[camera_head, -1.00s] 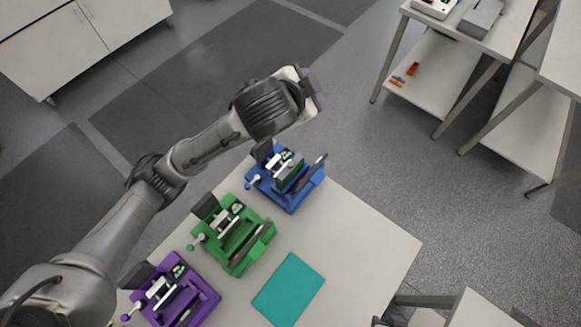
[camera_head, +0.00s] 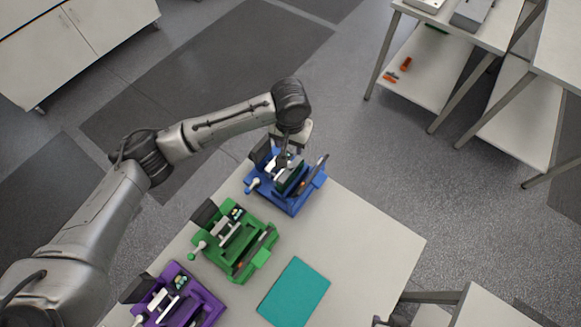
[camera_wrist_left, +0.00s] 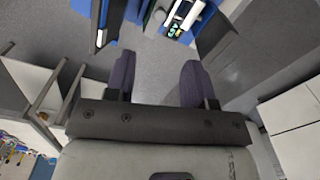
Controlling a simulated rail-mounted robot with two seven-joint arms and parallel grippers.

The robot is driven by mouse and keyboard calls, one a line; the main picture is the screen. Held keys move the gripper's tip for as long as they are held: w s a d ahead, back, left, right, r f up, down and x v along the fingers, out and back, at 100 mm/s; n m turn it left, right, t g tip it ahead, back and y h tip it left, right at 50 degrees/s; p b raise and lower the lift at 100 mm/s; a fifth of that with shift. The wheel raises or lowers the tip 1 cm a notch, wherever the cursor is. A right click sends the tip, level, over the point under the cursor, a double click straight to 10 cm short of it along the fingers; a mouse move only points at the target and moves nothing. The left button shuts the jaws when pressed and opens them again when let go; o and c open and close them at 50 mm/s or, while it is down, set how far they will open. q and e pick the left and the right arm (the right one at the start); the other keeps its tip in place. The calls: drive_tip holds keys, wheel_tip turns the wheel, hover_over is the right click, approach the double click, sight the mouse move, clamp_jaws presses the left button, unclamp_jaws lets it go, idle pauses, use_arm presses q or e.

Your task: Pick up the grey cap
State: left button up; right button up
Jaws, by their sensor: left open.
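My left gripper (camera_head: 288,155) reaches over the blue fixture (camera_head: 290,202) at the far end of the white table, pointing down. In the left wrist view its two dark fingers (camera_wrist_left: 157,75) are apart with only floor visible between them. The blue fixture shows at the top edge of that view (camera_wrist_left: 102,25), beyond the fingertips, with small white and green parts on it (camera_wrist_left: 178,20). I cannot clearly pick out the grey cap; it may be hidden by the gripper or too small to tell. My right gripper is not in view.
A green fixture (camera_head: 238,248) and a purple fixture (camera_head: 190,302) stand in a row with the blue one. A teal mat (camera_head: 294,291) lies on the white table (camera_head: 372,243), whose right side is clear. Another table (camera_head: 478,28) stands at the upper right.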

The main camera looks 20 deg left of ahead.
use_arm(q)
hover_over(290, 166)
wheel_tip(290, 166, down, 8)
drive_tip(key=shift+s+f, duration=0.1)
drive_tip(key=shift+f+p, duration=0.5)
drive_tip(key=shift+f, duration=2.05)
clamp_jaws()
